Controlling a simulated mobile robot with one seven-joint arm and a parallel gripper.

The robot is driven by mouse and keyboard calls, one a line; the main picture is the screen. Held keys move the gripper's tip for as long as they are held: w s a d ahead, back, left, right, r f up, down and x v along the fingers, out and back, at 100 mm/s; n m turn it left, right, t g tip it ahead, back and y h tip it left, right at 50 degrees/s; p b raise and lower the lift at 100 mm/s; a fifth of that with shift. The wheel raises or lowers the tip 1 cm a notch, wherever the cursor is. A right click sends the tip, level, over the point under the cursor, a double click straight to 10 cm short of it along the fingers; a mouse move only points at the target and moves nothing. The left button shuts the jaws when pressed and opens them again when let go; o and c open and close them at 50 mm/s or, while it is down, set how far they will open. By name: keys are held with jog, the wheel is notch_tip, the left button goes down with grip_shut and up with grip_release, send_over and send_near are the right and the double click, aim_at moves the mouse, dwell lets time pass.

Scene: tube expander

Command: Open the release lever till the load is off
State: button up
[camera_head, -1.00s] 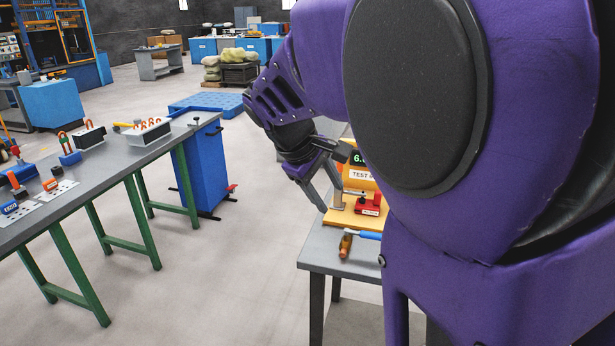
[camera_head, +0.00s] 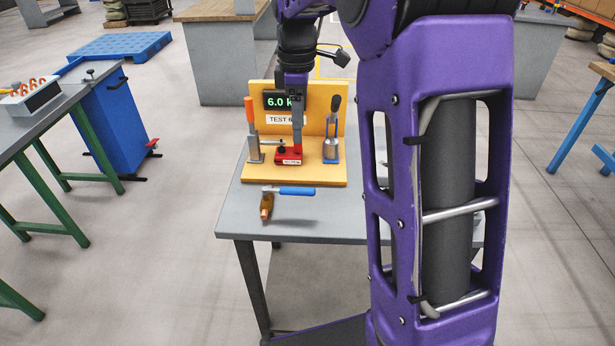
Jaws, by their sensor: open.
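The yellow test stand (camera_head: 311,176) stands on a grey bench, its display (camera_head: 277,101) reading "6.0 k" with the rest hidden. At its left is an upright orange-handled lever (camera_head: 250,112) on a grey bracket. At its right is an upright black-handled lever (camera_head: 335,104) over a metal and blue fixture (camera_head: 331,150). A red block (camera_head: 287,158) with a small unreadable label sits between them. Which lever is the release lever I cannot tell. My gripper (camera_head: 297,146) points down in front of the panel, between both levers and above the red block, open; its fingers show nearly edge-on. Contact is unclear.
My arm hides the bench's right side.

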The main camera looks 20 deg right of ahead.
aim_at(299, 189)
notch_tip(299, 189, down, 17)
jog(key=shift+f+b, duration=0.1)
jog(key=shift+b, duration=0.75)
jog(key=shift+c, duration=0.3)
grip_shut()
dwell(0.7)
